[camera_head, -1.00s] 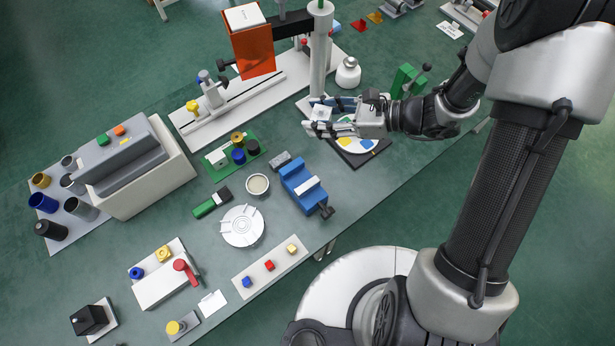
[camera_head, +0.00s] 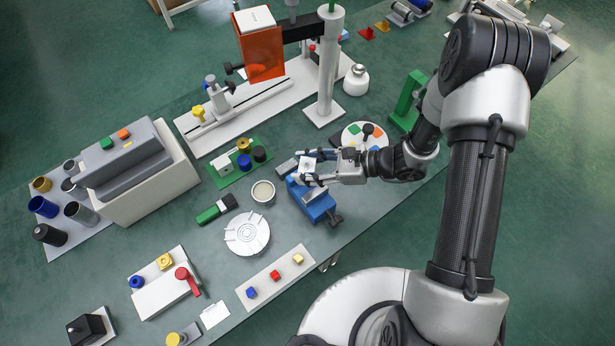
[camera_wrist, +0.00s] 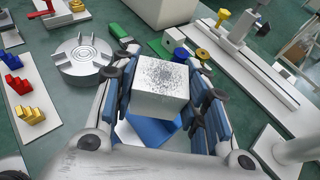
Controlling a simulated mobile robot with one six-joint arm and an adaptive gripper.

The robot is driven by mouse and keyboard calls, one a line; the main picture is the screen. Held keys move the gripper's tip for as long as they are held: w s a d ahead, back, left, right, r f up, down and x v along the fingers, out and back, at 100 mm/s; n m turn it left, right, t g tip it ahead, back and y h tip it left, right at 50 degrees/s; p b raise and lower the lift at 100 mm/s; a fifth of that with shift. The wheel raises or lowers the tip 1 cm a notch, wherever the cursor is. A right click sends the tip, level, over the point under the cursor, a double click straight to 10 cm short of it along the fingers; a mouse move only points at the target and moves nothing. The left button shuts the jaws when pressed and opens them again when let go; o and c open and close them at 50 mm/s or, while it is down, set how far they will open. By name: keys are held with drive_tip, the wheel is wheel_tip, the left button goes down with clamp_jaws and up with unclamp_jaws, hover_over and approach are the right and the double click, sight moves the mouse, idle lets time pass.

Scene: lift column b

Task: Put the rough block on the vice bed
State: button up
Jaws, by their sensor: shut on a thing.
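The rough block (camera_wrist: 160,91) is a pale silver-grey cube with a dark speckled top, held between the fingers of my gripper (camera_wrist: 164,98) in the wrist view. In the head view the block (camera_head: 308,164) shows small and light in my gripper (camera_head: 311,168). The gripper is shut on it. The blue vice (camera_head: 317,207) stands on the bench just below the gripper in the head view, partly covered by it. In the wrist view blue parts of the vice (camera_wrist: 150,136) show below the block. The vice bed is mostly hidden, and I cannot tell the gap between block and bed.
A round grey chuck (camera_head: 247,233) and a pale cup (camera_head: 263,192) stand left of the vice. A green board (camera_head: 226,178) with coloured parts lies behind. A tray (camera_head: 264,291) of coloured blocks lies in front. A tall column (camera_head: 328,75) stands behind.

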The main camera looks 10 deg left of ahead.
drive_tip(key=shift+f+b, duration=0.55)
drive_tip(key=shift+f, duration=1.75)
drive_tip(key=shift+f, duration=0.15)
drive_tip(key=o, duration=1.2)
drive_tip(key=shift+o, duration=0.2)
